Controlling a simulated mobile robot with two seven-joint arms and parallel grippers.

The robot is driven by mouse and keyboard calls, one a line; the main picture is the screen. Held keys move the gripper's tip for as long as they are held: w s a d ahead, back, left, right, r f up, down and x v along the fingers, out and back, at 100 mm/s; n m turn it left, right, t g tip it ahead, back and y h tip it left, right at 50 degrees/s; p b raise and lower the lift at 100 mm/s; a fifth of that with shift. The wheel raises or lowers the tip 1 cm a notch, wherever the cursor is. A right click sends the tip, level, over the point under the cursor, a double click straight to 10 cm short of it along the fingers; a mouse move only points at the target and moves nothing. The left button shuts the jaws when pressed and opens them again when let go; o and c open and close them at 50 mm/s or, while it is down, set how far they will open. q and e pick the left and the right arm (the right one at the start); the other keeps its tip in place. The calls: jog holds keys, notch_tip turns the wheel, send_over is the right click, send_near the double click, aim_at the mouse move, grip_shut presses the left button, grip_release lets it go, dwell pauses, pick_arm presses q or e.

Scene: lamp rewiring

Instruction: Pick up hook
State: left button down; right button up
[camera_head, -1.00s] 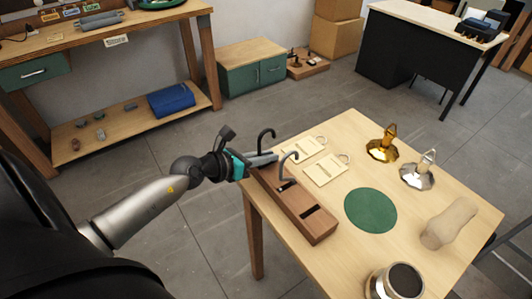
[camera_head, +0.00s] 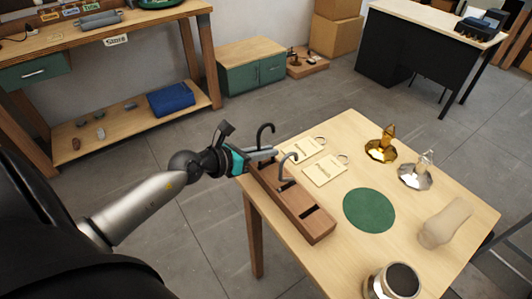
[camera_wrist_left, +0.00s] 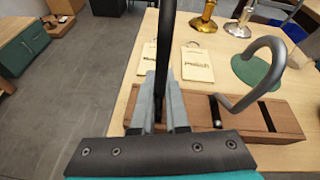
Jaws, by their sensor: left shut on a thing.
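A black hook (camera_head: 263,131) has a curved top and stands upright at the far end of the wooden block (camera_head: 315,231). My left gripper (camera_head: 272,153) is shut on its stem. In the left wrist view the dark stem (camera_wrist_left: 164,45) runs between the two grey fingers (camera_wrist_left: 165,100). The hook's lower end is hidden, so I cannot tell whether it is clear of the block. A second, grey hook (camera_head: 282,170) stands close beside the fingers, its bent top also showing in the left wrist view (camera_wrist_left: 279,60). My right gripper is not in view.
Two tags (camera_head: 324,171) lie beyond the block. A green round mat (camera_head: 369,210), a gold lamp part (camera_head: 381,150), a silver one (camera_head: 416,177), a beige object (camera_head: 445,222) and a jar (camera_head: 397,280) share the table. Bare tabletop surrounds the mat.

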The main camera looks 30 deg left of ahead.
pick_arm(q)
notch_tip(320, 180, up, 17)
jog(key=p, duration=0.5)
jog(key=shift+r, duration=0.55)
dwell(0.3)
